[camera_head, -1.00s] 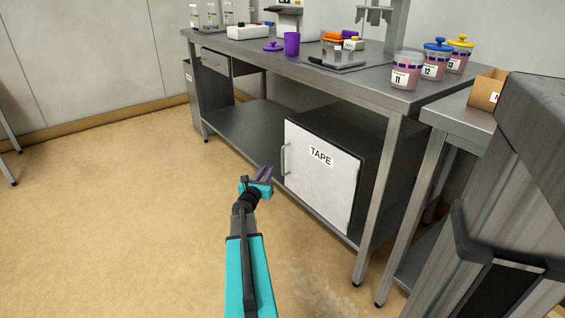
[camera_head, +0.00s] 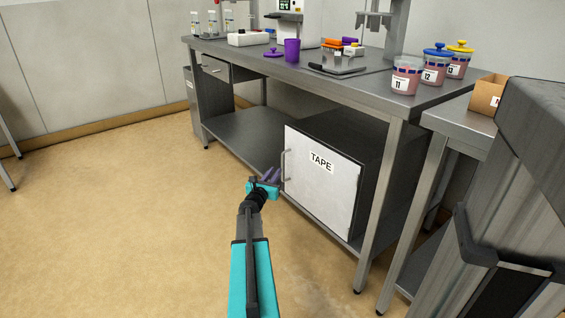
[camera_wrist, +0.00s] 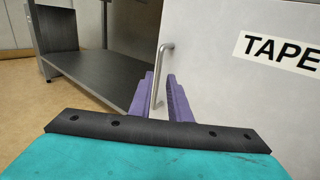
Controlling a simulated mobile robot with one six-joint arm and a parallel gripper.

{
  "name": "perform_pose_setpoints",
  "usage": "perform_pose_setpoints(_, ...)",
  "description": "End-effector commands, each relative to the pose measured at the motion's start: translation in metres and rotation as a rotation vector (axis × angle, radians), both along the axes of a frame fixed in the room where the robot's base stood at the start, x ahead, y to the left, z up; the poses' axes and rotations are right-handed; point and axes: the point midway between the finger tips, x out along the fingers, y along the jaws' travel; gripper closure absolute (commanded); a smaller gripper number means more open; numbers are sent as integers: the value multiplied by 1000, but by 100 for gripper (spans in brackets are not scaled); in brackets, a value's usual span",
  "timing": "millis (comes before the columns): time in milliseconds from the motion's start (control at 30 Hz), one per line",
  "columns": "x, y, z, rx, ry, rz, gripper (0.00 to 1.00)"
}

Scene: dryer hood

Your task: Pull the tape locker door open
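The tape locker (camera_head: 372,160) is a dark box on the bench's lower shelf, with a white door (camera_head: 318,185) labelled TAPE. The door looks closed. A grey vertical bar handle (camera_head: 284,165) is on the door's left edge; in the wrist view the handle (camera_wrist: 160,72) stands out from the door (camera_wrist: 225,95). My gripper (camera_head: 270,174) is in front of the handle. In the wrist view, my gripper (camera_wrist: 160,88) has its two purple fingers apart, with the lower part of the handle appearing between them. I cannot tell whether the fingers touch it.
A steel bench (camera_head: 300,72) stands over the locker, with cups, jars and instruments on top. Its lower shelf (camera_head: 240,135) is bare left of the locker. A bench leg (camera_head: 378,215) stands right of the door. Open floor (camera_head: 120,220) lies to the left.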

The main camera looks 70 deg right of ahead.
Motion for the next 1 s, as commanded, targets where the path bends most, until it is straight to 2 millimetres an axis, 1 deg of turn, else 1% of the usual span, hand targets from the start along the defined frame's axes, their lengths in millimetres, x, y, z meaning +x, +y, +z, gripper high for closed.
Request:
perform_pose_setpoints(33,1,-7,-1,0,0,-1,83)
perform_pose_setpoints(400,1,-44,-1,0,-1,-1,83)
perform_pose_setpoints(1000,2,-100,-1,0,-1,0,83)
